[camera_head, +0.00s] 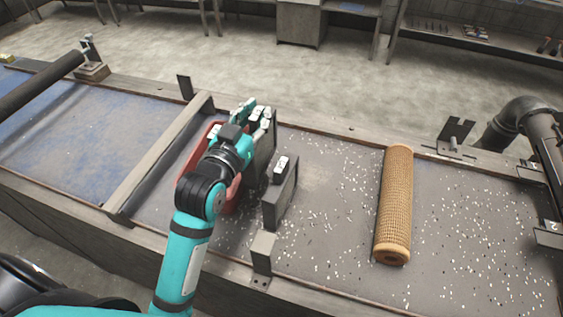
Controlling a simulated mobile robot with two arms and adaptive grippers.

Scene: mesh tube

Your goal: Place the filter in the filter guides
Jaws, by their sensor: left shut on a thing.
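My left arm reaches in from the bottom, and its teal gripper (262,117) is shut on a dark grey upright panel (263,151), which I take to be a filter. The fingers hide the panel's top. The panel is at the right side of a red bin (187,188), which my arm partly covers; I cannot tell whether it is inside the bin. A similar dark grey block (280,197) with a white-topped handle stands just right of it, apart from the gripper. I cannot tell which parts are the filter guides. My right gripper is not in view.
An orange mesh tube (396,200) lies on the speckled trough floor at the right. Small metal brackets (263,254) (455,137) stand along both trough edges. A crossbar (160,157) spans the trough left of the bin. A grey pipe (541,135) stands at the far right.

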